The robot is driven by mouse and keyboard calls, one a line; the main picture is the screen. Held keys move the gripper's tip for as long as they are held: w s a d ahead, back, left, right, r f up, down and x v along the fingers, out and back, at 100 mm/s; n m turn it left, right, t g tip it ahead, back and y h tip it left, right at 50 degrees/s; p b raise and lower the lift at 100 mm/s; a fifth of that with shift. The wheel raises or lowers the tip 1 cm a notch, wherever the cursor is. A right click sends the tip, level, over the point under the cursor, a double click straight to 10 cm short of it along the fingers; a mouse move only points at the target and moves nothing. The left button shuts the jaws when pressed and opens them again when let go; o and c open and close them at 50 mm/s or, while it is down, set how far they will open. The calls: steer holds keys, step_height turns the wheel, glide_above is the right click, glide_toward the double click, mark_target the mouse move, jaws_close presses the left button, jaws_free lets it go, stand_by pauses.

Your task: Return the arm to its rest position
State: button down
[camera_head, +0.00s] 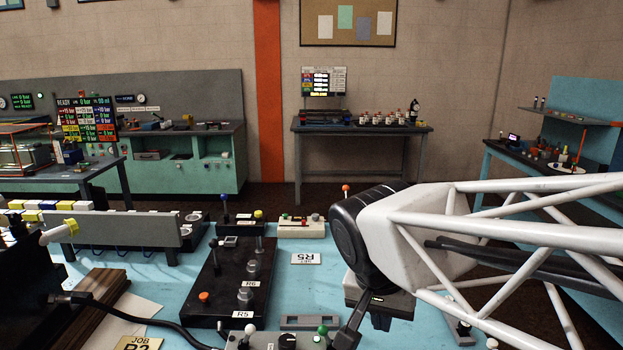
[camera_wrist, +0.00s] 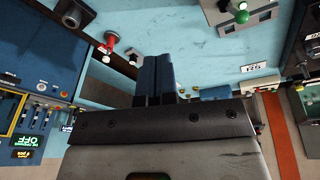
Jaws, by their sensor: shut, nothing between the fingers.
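My gripper (camera_wrist: 153,62) shows in the wrist view with its two dark fingers side by side and shut, nothing between them. It is over the light blue bench top (camera_wrist: 185,30). In the head view my white lattice arm comes in from the right and ends in a black joint above the right part of the bench. The gripper end below that joint is partly hidden, and its fingertips are not clear there.
A black block (camera_head: 215,285) marked R5 and R6 stands mid-bench, with small levers behind it. A grey control box (camera_head: 262,342) with knobs is at the front. A dark hose (camera_head: 130,310) runs at left.

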steer(key=s+d+f+n+y, duration=0.2)
steer(key=s+d+f+n, duration=0.1)
steer(key=s+d, duration=0.3)
steer(key=shift+s+d+f+n+t, duration=0.3)
steer(key=shift+d+n, duration=0.5)
steer(key=shift+d, duration=0.05)
